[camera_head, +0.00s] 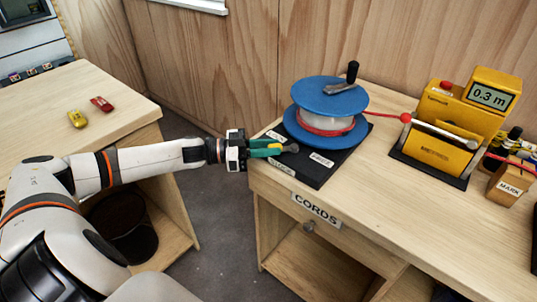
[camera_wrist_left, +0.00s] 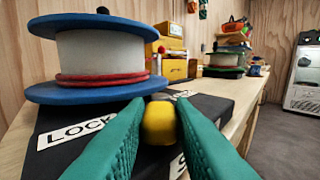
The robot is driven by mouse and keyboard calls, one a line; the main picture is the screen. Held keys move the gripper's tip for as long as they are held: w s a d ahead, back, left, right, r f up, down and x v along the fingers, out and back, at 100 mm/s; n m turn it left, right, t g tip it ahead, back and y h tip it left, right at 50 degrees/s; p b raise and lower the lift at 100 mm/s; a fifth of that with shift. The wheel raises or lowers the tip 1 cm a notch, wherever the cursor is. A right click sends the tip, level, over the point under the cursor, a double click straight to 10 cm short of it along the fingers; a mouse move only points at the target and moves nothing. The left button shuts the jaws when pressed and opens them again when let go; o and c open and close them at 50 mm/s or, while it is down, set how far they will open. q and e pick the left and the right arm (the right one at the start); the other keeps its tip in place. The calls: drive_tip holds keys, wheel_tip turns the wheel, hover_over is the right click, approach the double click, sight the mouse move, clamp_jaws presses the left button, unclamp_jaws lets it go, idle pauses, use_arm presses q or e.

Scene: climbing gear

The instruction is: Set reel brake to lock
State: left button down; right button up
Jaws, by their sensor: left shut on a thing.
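The reel (camera_head: 325,88) has two blue discs, a white drum and some red cord, and stands on a black base (camera_head: 345,155) at the table's left end. It also shows in the left wrist view (camera_wrist_left: 98,55). My left gripper (camera_head: 279,148) reaches in from the left at the base's front left edge. Its green fingers (camera_wrist_left: 160,125) are shut on the yellow knob (camera_wrist_left: 159,123) of the brake lever. A dark lever part (camera_head: 292,148) shows just beyond the fingertips. The LOCK label (camera_wrist_left: 76,133) lies left of the knob in the wrist view. Another label is partly hidden by the right finger.
Red cord runs right from the reel to a yellow meter (camera_head: 440,127) whose display (camera_head: 491,97) reads 0.3 m. A black crank handle (camera_head: 352,71) stands up on the reel. A drawer (camera_head: 317,210) marked CORDS is below. Another table (camera_head: 70,110) stands left, across a floor gap.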

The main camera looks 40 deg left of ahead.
use_arm(q)
drive_tip(key=shift+w+a, duration=0.1)
drive_tip(key=c, duration=1.2)
unclamp_jaws()
drive_tip(key=shift+c, duration=0.2)
drive_tip(key=shift+s+a+f, duration=0.1)
drive_tip(key=shift+s+a, duration=0.1)
drive_tip(key=shift+a, duration=0.05)
drive_tip(key=v, duration=1.1)
drive_tip(key=shift+a, duration=0.25)
